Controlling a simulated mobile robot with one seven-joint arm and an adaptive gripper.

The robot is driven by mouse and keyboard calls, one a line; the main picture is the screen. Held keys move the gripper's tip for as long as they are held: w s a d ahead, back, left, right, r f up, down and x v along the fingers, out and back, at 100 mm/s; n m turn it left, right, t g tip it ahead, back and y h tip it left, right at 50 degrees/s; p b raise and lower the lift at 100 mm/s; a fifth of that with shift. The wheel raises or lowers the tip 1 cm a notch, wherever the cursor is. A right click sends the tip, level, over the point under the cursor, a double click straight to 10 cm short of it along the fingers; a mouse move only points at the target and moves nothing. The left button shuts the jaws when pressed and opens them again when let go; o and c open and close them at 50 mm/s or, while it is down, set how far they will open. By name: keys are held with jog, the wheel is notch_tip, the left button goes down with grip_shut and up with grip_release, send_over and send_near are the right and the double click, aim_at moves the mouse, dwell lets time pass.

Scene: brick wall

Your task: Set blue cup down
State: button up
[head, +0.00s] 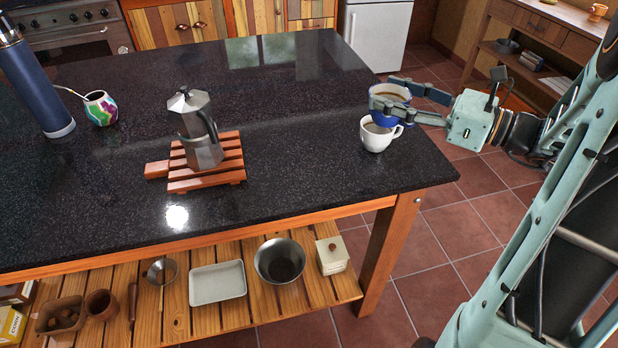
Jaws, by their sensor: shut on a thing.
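The blue cup (379,118) holds a brown drink and is upright between the fingers of my gripper (388,95), which is shut on it. It is at the right end of the dark countertop (300,145). A white cup (375,140), also with a brown drink, stands on the countertop just in front of it. The white cup hides the lower part of the blue cup. I cannot tell whether the blue cup touches the countertop or the white cup.
A moka pot (199,140) stands on a slatted wooden trivet (178,185) left of the cups. A blue flask (34,85) and a colourful gourd cup (100,110) are at the far left. The countertop between trivet and cups is clear. Its right edge (425,180) is close to the cups.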

jog(key=s+b, duration=0.1)
jog(key=b, duration=0.1)
jog(key=s+a+b, duration=0.1)
jog(key=b, duration=0.1)
jog(key=s+b, duration=0.1)
jog(key=b, duration=0.1)
jog(key=shift+s+a+r+n+b, duration=0.1)
jog(key=shift+a+r+n+b, duration=0.2)
jog(key=shift+a+r, duration=0.1)
jog(key=shift+y, duration=0.3)
jog(key=w+a+f+b, duration=0.1)
jog(key=a+f+b, duration=0.1)
jog(key=a+f, duration=0.1)
jog(key=w+a+f+b, duration=0.2)
jog(key=a+f, duration=0.2)
jog(key=a, duration=0.2)
jog(key=w+a+f+b, duration=0.1)
jog(key=a+f+b, duration=0.2)
jog(key=a+f, duration=0.1)
jog(key=shift+w+a+f, duration=0.15)
jog(key=shift+w+f, duration=0.1)
jog(key=shift+f, duration=0.2)
jog(key=shift+f, duration=0.1)
jog(key=o, duration=1.2)
